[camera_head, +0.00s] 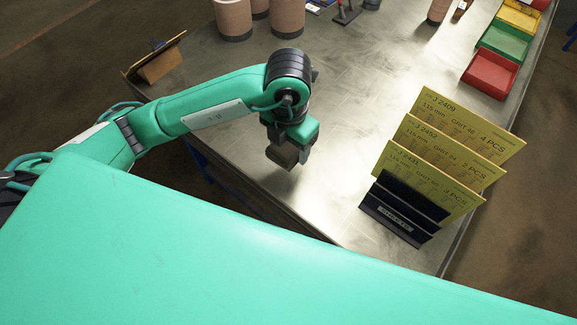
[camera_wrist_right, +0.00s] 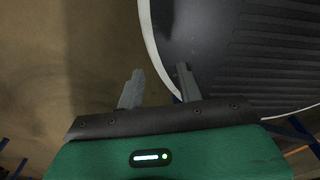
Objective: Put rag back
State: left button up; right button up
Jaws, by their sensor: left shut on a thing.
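My left gripper (camera_head: 287,155) hangs over the near left part of the metal table, pointing down. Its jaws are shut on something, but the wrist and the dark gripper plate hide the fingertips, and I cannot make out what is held. I cannot pick out a rag anywhere in either view. My right gripper (camera_wrist_right: 160,85) shows in the right wrist view with its two grey fingers apart and nothing between them.
The metal table (camera_head: 345,110) has clear room in the middle. A black rack (camera_head: 398,212) with yellow cards stands at the near right. Red (camera_head: 490,73), green (camera_head: 503,42) and yellow (camera_head: 518,15) bins line the right edge. A brown stand (camera_head: 158,62) sits at the left corner; cylinders (camera_head: 233,18) stand behind.

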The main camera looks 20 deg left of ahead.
pick_arm(q)
send_over(289, 175)
notch_tip(289, 175, down, 6)
jog(key=shift+a+r+p, duration=0.1)
jog(key=shift+p, duration=0.25)
notch_tip(289, 175, down, 5)
jog(key=shift+r+p, duration=0.1)
jog(key=shift+p, duration=0.25)
pick_arm(e)
jog(key=shift+w+d+r, duration=0.3)
jog(key=shift+d+r, duration=0.05)
jog(key=shift+r, duration=0.35)
jog(key=shift+a, duration=0.1)
pick_arm(q)
jog(key=shift+f, duration=0.2)
jog(key=o, duration=1)
jog(key=shift+c, duration=0.2)
pick_arm(e)
jog(key=shift+f, duration=0.15)
